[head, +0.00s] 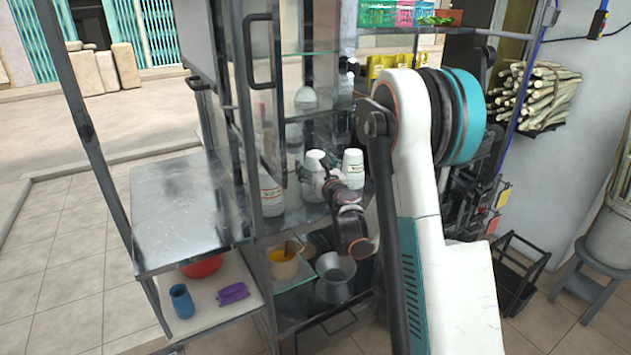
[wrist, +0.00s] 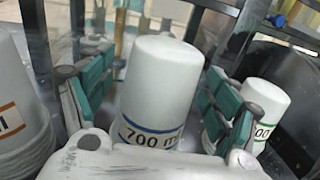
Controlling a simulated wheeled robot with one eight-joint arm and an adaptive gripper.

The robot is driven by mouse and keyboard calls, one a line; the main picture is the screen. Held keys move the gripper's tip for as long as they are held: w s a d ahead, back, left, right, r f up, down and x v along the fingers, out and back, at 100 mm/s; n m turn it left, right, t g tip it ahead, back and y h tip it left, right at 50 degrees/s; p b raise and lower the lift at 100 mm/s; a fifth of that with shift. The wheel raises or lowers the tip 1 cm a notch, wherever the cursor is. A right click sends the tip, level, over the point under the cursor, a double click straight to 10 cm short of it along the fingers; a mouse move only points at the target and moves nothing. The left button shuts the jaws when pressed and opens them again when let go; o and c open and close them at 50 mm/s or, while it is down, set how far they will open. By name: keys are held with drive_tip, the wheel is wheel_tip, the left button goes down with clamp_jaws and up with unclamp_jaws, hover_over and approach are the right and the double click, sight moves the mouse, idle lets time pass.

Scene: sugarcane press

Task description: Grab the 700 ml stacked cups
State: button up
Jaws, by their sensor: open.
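The 700 ml stacked cups (wrist: 155,85) are a white, upside-down stack with a blue-edged "700 ml" label, in the middle of the wrist view. My gripper (wrist: 158,92) is open, with one teal-and-grey finger on each side of the stack. I cannot tell whether either finger touches it. The lower part of the stack is hidden behind my white gripper body. In the head view, my gripper (head: 338,188) is among white cup stacks on the cabinet shelf, and their labels are too small to read.
Another white stack (wrist: 262,100) stands close behind the right finger, its label ending in "00". A white stack with an orange-edged label (wrist: 15,120) is at the left. A metal pot (head: 335,275) is below the shelf.

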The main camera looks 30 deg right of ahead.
drive_tip(key=c, duration=1.5)
drive_tip(key=shift+r, duration=0.1)
